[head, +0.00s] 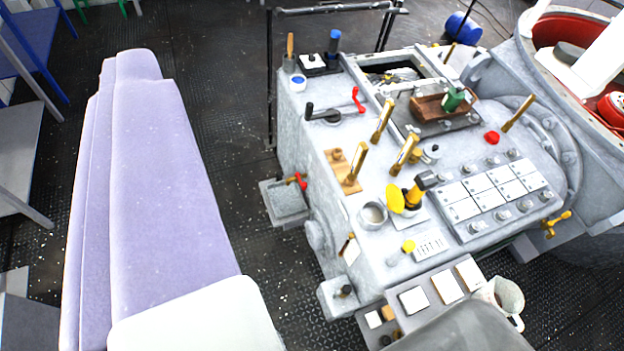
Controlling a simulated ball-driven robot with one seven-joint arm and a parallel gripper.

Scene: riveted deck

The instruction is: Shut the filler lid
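A yellow round disc (396,198), which looks like the filler lid, stands tilted up on the top of the grey machine. Just left of it and a little nearer is a round, open-topped grey filler neck (373,214). The disc is beside the opening and does not cover it. Whether a hinge joins them is too small to tell. My gripper is not visible in the head view.
A yellow and black handle (421,188) stands close right of the disc. White plates (490,190) lie to the right. A mug (502,298) stands at the lower right.

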